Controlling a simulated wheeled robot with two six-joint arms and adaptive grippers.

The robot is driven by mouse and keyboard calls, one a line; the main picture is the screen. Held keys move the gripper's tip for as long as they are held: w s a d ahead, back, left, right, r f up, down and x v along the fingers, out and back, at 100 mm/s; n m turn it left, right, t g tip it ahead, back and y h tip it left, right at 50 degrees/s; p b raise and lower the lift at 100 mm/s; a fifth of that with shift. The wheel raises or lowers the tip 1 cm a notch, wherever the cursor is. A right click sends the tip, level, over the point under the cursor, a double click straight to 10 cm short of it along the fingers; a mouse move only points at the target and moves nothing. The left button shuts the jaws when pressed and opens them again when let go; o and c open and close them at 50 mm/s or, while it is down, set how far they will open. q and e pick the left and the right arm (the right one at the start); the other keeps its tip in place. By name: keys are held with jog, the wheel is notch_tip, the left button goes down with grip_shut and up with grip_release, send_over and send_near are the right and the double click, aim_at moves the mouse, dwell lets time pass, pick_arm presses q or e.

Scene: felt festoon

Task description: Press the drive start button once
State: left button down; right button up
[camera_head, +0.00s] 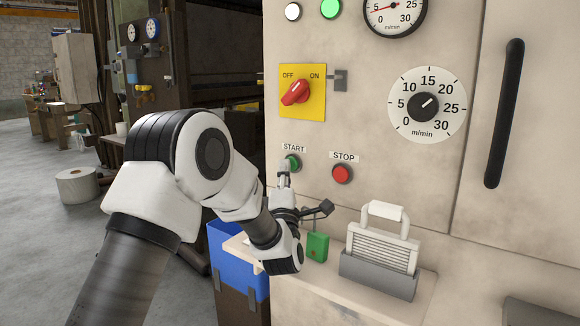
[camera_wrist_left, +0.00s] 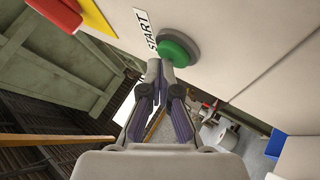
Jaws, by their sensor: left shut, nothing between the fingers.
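The green start button (camera_head: 292,162) sits on the beige panel under a "START" label. It also shows in the left wrist view (camera_wrist_left: 178,49), in front of my fingers. My left gripper (camera_head: 284,168) is shut and empty, with its fingertips at the lower left edge of the button, partly covering it. In the left wrist view the fingertips (camera_wrist_left: 159,68) overlap the button's near edge; I cannot tell whether they touch it. My right gripper is in neither view.
The red stop button (camera_head: 342,173) is just to the right. A red rotary switch (camera_head: 295,92) on a yellow plate is above. Below are a green padlock (camera_head: 317,247), a grey holder (camera_head: 378,276) on a ledge and a blue bin (camera_head: 227,258).

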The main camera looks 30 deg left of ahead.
pick_arm(q)
jog(key=shift+s, duration=0.6)
jog(key=s, duration=0.1)
jog(key=s+b, duration=0.1)
jog(key=s, duration=0.1)
jog(key=s+b, duration=0.1)
jog(key=s, duration=0.1)
jog(key=shift+a, duration=0.25)
dwell(0.6)
